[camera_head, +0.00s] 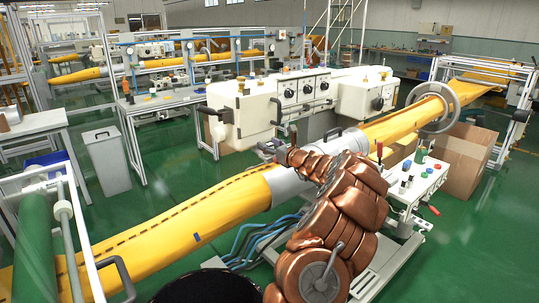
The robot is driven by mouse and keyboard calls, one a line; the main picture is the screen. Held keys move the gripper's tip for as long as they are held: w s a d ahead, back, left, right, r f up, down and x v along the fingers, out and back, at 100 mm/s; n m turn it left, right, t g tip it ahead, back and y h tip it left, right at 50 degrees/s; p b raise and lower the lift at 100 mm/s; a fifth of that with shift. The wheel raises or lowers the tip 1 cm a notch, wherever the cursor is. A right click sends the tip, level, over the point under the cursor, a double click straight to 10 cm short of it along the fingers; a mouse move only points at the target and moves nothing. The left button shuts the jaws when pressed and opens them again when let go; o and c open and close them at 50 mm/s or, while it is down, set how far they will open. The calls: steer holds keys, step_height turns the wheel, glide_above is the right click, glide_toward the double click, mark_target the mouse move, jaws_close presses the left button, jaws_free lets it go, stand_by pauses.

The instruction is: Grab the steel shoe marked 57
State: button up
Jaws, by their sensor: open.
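A grey steel sleeve (286,186) sits around the long yellow felt tube (220,205) at the middle of the view. It is probably the steel shoe, but I can read no 57 on it. My copper-coloured arm crosses in front and hides part of the sleeve. A dark curved handle shows on top of the sleeve, right of the arm's upper end. My gripper (268,150) is small and dark at the arm's upper left end, just above and behind the sleeve. It is open, and nothing shows held in it. I cannot tell whether it touches the sleeve.
A cream machine (270,107) with black knobs stands behind the sleeve. A large steel ring (451,106) surrounds the tube at right. A control box (415,182) with coloured buttons is right of my arm. Blue hoses (258,240) lie below the tube.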

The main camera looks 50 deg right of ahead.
jaws_close()
stand_by(0.4)
steer(key=shift+r, duration=0.15)
